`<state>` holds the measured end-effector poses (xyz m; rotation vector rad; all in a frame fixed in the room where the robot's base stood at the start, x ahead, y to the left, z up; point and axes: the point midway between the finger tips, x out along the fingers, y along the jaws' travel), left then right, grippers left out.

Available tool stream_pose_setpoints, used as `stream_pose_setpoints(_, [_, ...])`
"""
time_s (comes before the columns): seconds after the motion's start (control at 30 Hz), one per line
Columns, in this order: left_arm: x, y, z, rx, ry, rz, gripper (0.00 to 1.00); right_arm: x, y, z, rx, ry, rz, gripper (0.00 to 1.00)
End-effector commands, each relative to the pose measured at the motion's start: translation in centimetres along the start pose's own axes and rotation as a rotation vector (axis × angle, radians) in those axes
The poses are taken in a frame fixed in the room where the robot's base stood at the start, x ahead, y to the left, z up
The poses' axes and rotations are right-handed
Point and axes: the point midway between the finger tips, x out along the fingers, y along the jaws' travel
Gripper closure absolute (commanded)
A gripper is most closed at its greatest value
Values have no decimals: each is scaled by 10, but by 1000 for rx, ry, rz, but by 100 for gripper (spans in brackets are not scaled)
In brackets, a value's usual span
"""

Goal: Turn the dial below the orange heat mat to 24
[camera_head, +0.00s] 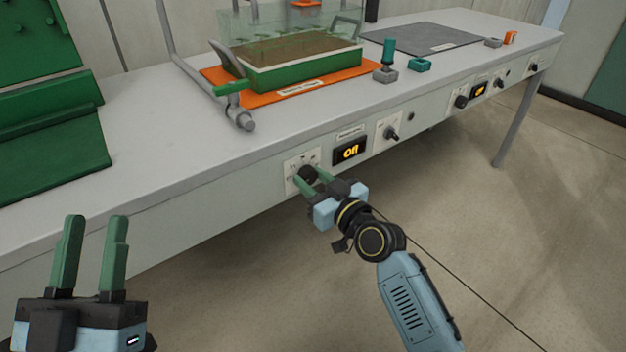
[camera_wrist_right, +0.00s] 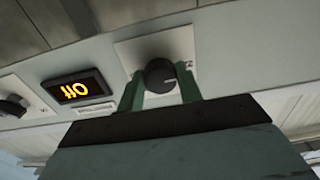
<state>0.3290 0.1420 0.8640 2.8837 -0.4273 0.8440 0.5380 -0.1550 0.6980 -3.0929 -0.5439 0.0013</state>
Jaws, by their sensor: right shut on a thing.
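The orange heat mat (camera_head: 222,82) lies on the bench under a green tray (camera_head: 290,70) with a clear cover. On the bench's front panel below it is a black dial (camera_head: 307,173) on a white plate. A display (camera_head: 350,151) reading "Off" sits to its right. My right gripper (camera_head: 312,183) is shut on this dial. The right wrist view shows the dial (camera_wrist_right: 160,76) between the two green fingers, its pale pointer mark toward the right, and the display (camera_wrist_right: 75,88) upside down. My left gripper (camera_head: 90,225) is open and empty, in front of the bench at the lower left.
A switch knob (camera_head: 391,133) sits right of the display. Further right are another dial (camera_head: 461,101) and display (camera_head: 478,90). A dark grey mat (camera_head: 425,38) and small teal items lie on the bench top. A green rack (camera_head: 45,130) stands at the left. The floor in front is clear.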

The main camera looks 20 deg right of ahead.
Motion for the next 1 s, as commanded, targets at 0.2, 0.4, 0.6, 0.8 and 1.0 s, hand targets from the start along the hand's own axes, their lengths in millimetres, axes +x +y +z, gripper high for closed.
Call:
stream_pose_setpoints(0.2, [2, 0, 3, -1, -45, -1, 64, 0, 0, -1, 42, 0, 1, 88])
stream_pose_setpoints(0.4, [0, -3, 22, 4, -204, -7, 64, 0, 0, -2, 151, -1, 0, 87])
stream_pose_setpoints(0.6, [-18, -12, 65, 19, -499, -29, 64, 0, 0, -2, 310, -2, 0, 87])
stream_pose_setpoints(0.8, [-47, -21, 98, 27, -761, -51, 64, 0, -1, -2, 480, -1, 0, 87])
stream_pose_setpoints(1.0, [-73, -27, 116, 31, -944, -68, 64, 0, -1, -2, 624, 0, 0, 88])
